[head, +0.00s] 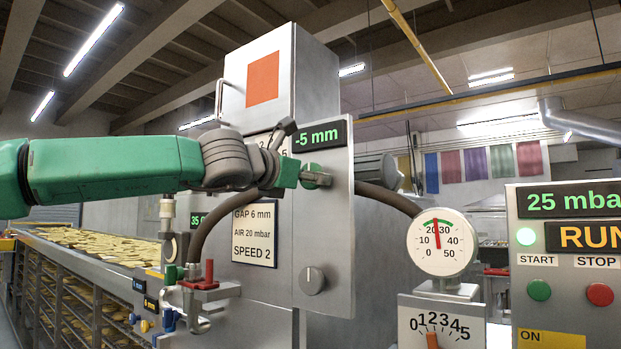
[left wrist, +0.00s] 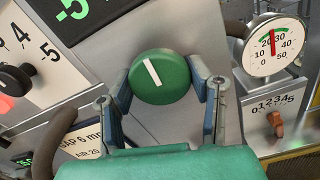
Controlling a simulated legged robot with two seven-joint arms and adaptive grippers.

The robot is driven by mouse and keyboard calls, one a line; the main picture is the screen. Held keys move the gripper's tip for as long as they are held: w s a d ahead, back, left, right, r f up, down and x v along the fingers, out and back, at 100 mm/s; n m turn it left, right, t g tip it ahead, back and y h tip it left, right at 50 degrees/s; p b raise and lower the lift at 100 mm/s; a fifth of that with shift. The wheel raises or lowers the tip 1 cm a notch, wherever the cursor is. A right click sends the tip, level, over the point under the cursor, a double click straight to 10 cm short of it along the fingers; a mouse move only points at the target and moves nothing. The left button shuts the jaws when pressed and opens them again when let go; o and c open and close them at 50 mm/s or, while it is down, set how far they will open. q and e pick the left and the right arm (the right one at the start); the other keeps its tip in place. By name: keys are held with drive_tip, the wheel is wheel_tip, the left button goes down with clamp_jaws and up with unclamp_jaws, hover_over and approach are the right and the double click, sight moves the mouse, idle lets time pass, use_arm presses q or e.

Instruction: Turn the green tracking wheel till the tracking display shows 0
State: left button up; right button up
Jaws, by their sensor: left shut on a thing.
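The green tracking wheel (left wrist: 160,78) has a white mark and sits on a grey panel. In the left wrist view my left gripper (left wrist: 163,85) has its two fingers on either side of the wheel, shut on its rim. In the head view my left gripper (head: 318,176) covers most of the wheel, and only a green edge shows. The tracking display (head: 320,136) above the wheel reads -5 mm. It shows partly in the left wrist view (left wrist: 72,12). My right gripper is in neither view.
A grey knob (head: 312,281) sits below the wheel on the same panel. A dark hose (head: 392,199) passes behind the panel to a round gauge (head: 441,243). A control box (head: 570,265) with green and red buttons stands at right. A chip conveyor (head: 90,247) runs at left.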

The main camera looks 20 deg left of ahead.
use_arm(q)
drive_tip(key=m+p, duration=0.1)
drive_tip(key=m, duration=0.2)
drive_tip(key=shift+r+p, duration=0.15)
drive_tip(key=shift+p, duration=0.25)
drive_tip(key=m+p, duration=0.1)
drive_tip(key=m, duration=0.4)
drive_tip(key=shift+p, duration=0.3)
drive_tip(key=m, duration=0.5)
drive_tip(key=shift+f+p, duration=0.2)
drive_tip(key=shift+p, duration=0.2)
drive_tip(key=m, duration=0.3)
drive_tip(key=shift+f+m, duration=0.1)
drive_tip(key=shift+m, duration=0.5)
drive_tip(key=shift+f, duration=0.2)
drive_tip(key=o, duration=1.2)
drive_tip(key=shift+c, duration=0.2)
drive_tip(key=shift+r, duration=0.15)
